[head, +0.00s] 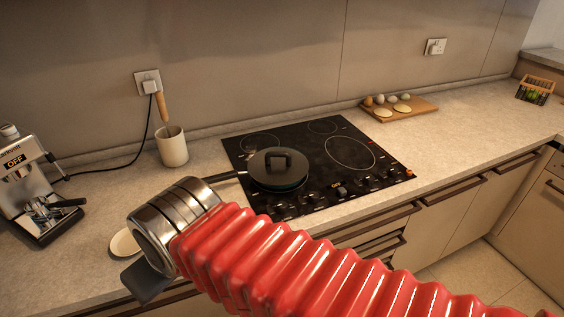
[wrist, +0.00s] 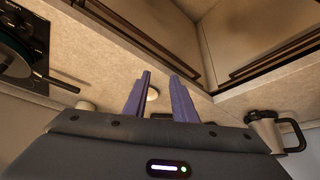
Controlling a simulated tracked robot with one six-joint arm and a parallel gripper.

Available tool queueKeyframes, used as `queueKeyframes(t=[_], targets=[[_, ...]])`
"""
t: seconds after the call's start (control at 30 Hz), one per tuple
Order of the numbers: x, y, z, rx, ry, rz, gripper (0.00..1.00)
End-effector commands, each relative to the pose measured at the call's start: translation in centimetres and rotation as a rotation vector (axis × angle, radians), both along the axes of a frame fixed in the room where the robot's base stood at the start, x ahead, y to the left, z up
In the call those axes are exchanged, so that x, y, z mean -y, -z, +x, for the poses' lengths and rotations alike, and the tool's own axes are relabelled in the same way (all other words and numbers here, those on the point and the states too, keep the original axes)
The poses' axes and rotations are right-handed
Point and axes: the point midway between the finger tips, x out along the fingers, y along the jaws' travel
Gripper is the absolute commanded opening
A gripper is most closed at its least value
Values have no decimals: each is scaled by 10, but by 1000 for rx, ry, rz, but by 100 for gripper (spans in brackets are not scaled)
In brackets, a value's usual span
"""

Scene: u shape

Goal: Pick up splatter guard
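A dark round cover with a black handle on top (head: 278,166) lies on a frying pan (head: 279,187) on the front left of the hob. It looks like the splatter guard, but I cannot be sure. Part of the pan shows at the left edge of the wrist view (wrist: 14,62), its handle pointing right. My gripper (head: 148,283) is left of and nearer than the pan, near the counter's front edge. In the wrist view its two purple fingers (wrist: 161,92) stand apart with nothing gripped between them. The fingers are not clearly visible in the head view.
A pale dish (head: 124,242) lies by my wrist. A board with eggs (head: 398,109) and a basket (head: 535,90) are at right. A steel jug (wrist: 264,131) shows in the wrist view.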

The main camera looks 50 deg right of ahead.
Motion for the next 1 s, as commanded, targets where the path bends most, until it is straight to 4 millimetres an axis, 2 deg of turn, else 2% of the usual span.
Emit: queueKeyframes(t=[0.4, 0.57, 0.77, 1.0], targets=[[0, -1, 0, 0, -1, 0, 25], [6, -6, 7, -7, -7, -15, 25], [34, -24, 30, -34, -33, -65, 25], [76, -47, 64, -85, -91, -141, 25]])
